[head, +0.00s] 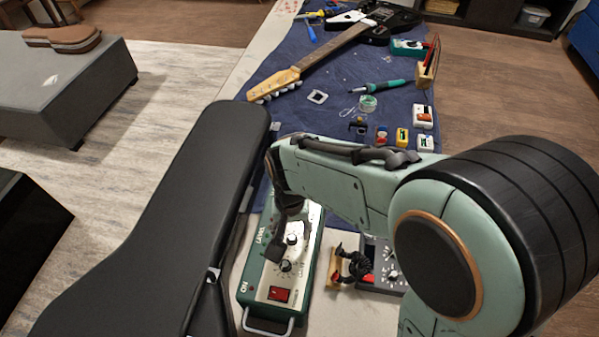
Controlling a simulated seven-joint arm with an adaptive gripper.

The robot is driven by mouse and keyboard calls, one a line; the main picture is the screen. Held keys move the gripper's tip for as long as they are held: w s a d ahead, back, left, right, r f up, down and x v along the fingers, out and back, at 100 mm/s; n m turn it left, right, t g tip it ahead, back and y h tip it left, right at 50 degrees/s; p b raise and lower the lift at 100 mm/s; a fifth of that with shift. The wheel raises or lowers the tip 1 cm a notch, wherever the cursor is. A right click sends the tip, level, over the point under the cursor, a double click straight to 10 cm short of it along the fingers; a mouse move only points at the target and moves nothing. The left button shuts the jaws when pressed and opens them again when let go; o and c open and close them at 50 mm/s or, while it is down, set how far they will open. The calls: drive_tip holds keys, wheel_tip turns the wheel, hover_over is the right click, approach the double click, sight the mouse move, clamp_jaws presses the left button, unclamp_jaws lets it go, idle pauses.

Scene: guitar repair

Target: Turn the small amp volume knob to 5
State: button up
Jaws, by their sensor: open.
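The small amp (262,302) is a green box with a pale top panel and a metal handle, at the bottom centre of the head view. My gripper (286,215) is dark and points down over the amp's far half. It is open, its fingertips hard to make out. I cannot tell whether it touches a knob.
A black case (160,230) lies close along the amp's left side. A grey multimeter-like box (384,262) and a small dark coil stand to its right. Beyond, a blue mat (345,70) holds an electric guitar (345,42), a soldering iron (380,86) and several small parts.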

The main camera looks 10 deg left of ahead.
sight(292, 237)
wheel_tip(292, 237, up, 11)
idle(0.3)
drive_tip(key=shift+r, duration=0.1)
drive_tip(key=s+d+r+m+t, duration=0.2)
drive_tip(key=d+r+m, duration=0.2)
drive_tip(key=d, duration=0.8)
drive_tip(key=s+d+f+n+g, duration=0.1)
drive_tip(key=s+d+f, duration=0.1)
drive_tip(key=s, duration=0.3)
drive_tip(key=s+d+f+n+g, duration=0.1)
drive_tip(key=s+d+f, duration=0.1)
drive_tip(key=s+f, duration=0.2)
drive_tip(key=shift+s+f+y, duration=0.25)
drive_tip(key=shift+s+y, duration=0.15)
drive_tip(key=shift+s, duration=0.55)
drive_tip(key=shift+o, duration=0.2)
